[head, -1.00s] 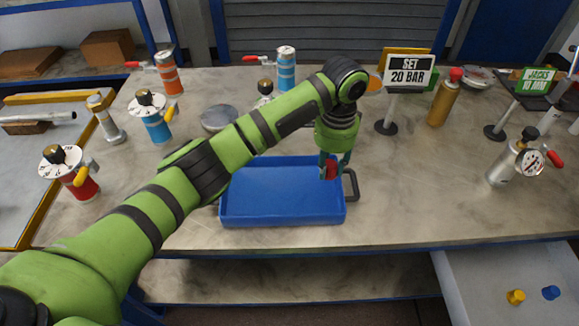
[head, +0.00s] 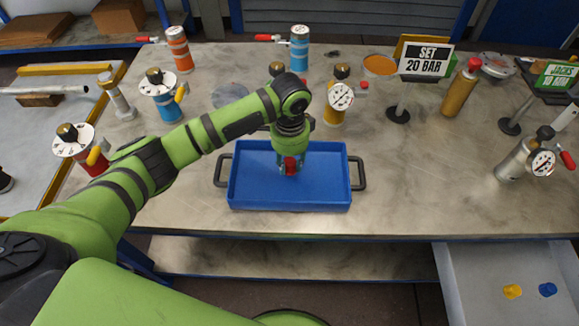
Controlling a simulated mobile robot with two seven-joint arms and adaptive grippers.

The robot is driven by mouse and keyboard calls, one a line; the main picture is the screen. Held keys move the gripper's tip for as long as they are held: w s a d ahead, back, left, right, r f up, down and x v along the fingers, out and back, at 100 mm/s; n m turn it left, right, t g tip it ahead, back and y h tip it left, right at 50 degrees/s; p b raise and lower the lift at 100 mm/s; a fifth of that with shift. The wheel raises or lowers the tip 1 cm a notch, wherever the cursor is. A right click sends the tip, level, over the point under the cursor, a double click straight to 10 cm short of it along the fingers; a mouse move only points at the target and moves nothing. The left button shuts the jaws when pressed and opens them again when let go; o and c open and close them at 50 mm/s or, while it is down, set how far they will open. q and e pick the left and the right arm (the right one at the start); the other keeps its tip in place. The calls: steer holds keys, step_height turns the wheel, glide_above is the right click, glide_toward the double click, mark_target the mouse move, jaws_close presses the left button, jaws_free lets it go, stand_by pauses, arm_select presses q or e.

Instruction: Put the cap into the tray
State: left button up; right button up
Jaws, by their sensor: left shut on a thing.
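The blue tray (head: 335,195) stands on the bench in the middle of the view, with a dark handle at each end. My left gripper (head: 290,168) points down over the middle of the tray. It is shut on a small red cap (head: 290,165). I cannot tell whether the cap touches the tray floor. The rest of the tray floor that I can see is bare. My right gripper is not in view.
Behind the tray stand a yellow vessel with a gauge (head: 334,105) and a sign reading SET 20 BAR (head: 426,60). Blue and red vessels stand at the left. An open drawer (head: 480,290) at lower right holds a yellow cap (head: 512,291) and a blue cap (head: 547,289).

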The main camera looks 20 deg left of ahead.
mark_target(290, 171)
arm_select(q)
steer(key=shift+f, duration=1.9)
steer(key=shift+f, duration=0.2)
steer(key=o, duration=0.8)
steer(key=shift+o, duration=0.2)
step_height(290, 171, up, 12)
steer(key=shift+r, duration=0.25)
steer(key=shift+f, duration=0.1)
